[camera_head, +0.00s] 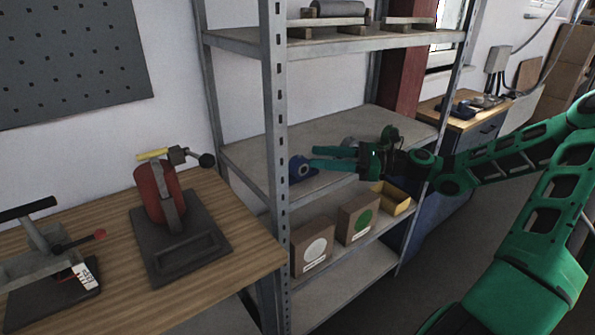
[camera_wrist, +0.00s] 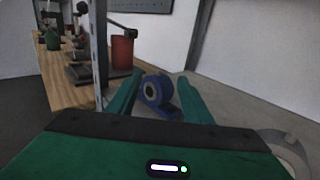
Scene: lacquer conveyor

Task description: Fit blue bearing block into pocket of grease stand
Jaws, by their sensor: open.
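The blue bearing block (camera_head: 299,169) sits on the middle shelf, near its front left post. In the wrist view the block (camera_wrist: 157,90) shows its round ring and foot ahead, between the finger lines. My gripper (camera_head: 311,166) is open and empty, its fingers pointing left at the block from close by. Whether the fingertips overlap the block's sides is hard to tell. The grease stand (camera_head: 158,192), a red cylinder with a yellow-topped lever and a dark base, stands on the wooden bench. A rectangular pocket (camera_head: 187,256) lies at the front of its base.
The shelf's upright post (camera_head: 275,120) stands between the block and the bench (camera_head: 225,215). A lever device with a red knob (camera_head: 45,250) stands left on the bench.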

